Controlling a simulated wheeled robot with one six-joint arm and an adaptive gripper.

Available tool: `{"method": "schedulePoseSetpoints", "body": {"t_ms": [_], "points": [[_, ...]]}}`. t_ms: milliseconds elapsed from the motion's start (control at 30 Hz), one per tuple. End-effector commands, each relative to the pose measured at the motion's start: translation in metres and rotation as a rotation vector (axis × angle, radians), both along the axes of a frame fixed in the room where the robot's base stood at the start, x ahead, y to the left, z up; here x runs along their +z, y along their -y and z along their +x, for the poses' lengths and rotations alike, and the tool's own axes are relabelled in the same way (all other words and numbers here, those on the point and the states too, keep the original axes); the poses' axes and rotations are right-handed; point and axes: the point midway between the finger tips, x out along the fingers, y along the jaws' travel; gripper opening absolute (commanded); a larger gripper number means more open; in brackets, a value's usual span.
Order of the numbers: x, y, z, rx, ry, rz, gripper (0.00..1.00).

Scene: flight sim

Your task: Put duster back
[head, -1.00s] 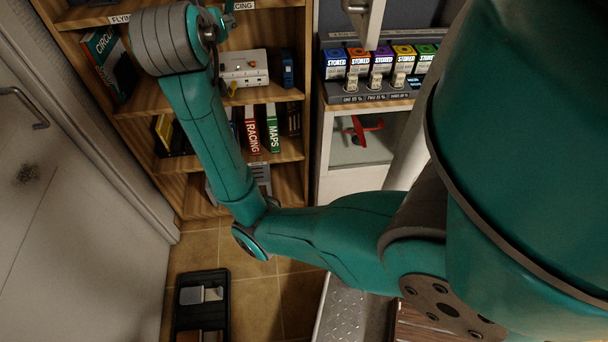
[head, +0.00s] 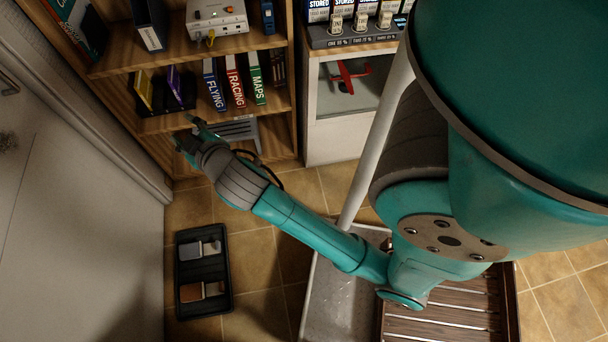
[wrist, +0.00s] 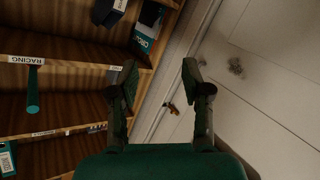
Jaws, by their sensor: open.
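My gripper (head: 190,138) is at the lower shelves of the wooden bookcase, its fingers near the front of a shelf. In the wrist view my gripper (wrist: 160,78) is open, with nothing between its two fingers. I cannot pick out a duster for certain. A black tray (head: 204,229) on the floor holds a grey block-like thing (head: 199,249) and a brown one (head: 203,290), each with a lighter part. A teal rod-like thing (wrist: 33,92) shows in front of the shelves in the wrist view; I cannot tell what it is.
The bookcase (head: 180,122) holds books, binders and a white box (head: 216,18). A white cabinet (head: 330,138) with a red model plane stands to its right. A pale door (head: 80,210) is at the left. Tiled floor (head: 250,262) is clear beside the black tray.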

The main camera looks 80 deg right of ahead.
Motion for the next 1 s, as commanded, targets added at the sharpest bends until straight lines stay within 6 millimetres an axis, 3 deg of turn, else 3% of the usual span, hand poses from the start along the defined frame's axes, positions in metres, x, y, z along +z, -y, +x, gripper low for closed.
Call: {"method": "schedulePoseSetpoints", "body": {"t_ms": [33, 200, 500, 800, 1000], "points": [[-0.015, -0.013, -0.01, 0.037, -0.009, 0.01, 0.48], [-0.05, -0.055, -0.042, 0.161, 0.001, 0.051, 0.48], [-0.089, -0.119, -0.12, 0.333, 0.03, 0.16, 0.48], [-0.094, -0.161, -0.213, 0.436, 0.074, 0.297, 0.48], [-0.082, -0.173, -0.266, 0.464, 0.106, 0.377, 0.48]]}}
